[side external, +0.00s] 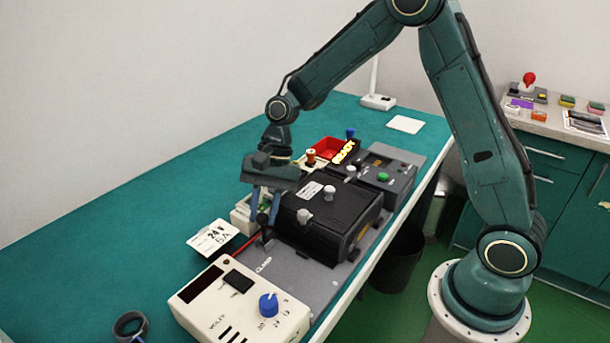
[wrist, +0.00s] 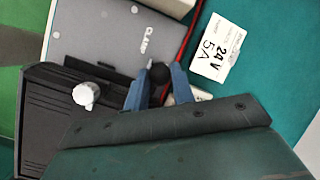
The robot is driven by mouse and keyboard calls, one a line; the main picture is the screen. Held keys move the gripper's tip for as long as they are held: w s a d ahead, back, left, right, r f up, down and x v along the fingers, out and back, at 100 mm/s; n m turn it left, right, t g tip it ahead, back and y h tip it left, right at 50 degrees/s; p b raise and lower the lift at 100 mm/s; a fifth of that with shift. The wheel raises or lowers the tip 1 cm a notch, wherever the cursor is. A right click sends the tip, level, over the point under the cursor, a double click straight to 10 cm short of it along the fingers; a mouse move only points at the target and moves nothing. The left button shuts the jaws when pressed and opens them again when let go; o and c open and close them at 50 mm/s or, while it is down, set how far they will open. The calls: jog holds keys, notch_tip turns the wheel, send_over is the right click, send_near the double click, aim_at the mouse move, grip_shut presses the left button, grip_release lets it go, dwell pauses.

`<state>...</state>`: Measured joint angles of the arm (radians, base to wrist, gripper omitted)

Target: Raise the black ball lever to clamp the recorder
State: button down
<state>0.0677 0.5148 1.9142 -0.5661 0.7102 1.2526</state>
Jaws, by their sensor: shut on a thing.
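The recorder (side external: 328,219) is a black ribbed box with a light grey knob on top, seated on a grey plate. It also shows at the left of the wrist view (wrist: 40,110). The black ball lever (side external: 263,218) stands at the recorder's left end, by the CLAMP lettering. My gripper (side external: 265,207) points down there, and its blue fingers are shut on the lever's black ball (wrist: 159,73), one on each side in the wrist view. The lever's lower part is mostly hidden by my fingers.
A cream power supply (side external: 240,300) with a blue knob stands in front of the plate. A white 24 V 5A card (side external: 212,237) lies to the left, near a red cable. A dark unit with a green button (side external: 385,176) and a red tray (side external: 325,149) are behind the recorder.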

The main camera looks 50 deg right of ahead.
jog(key=c, duration=1.2)
grip_release()
jog(key=v, duration=1.3)
jog(key=shift+d+r, duration=0.2)
jog(key=shift+r, duration=0.1)
jog(key=shift+r, duration=0.1)
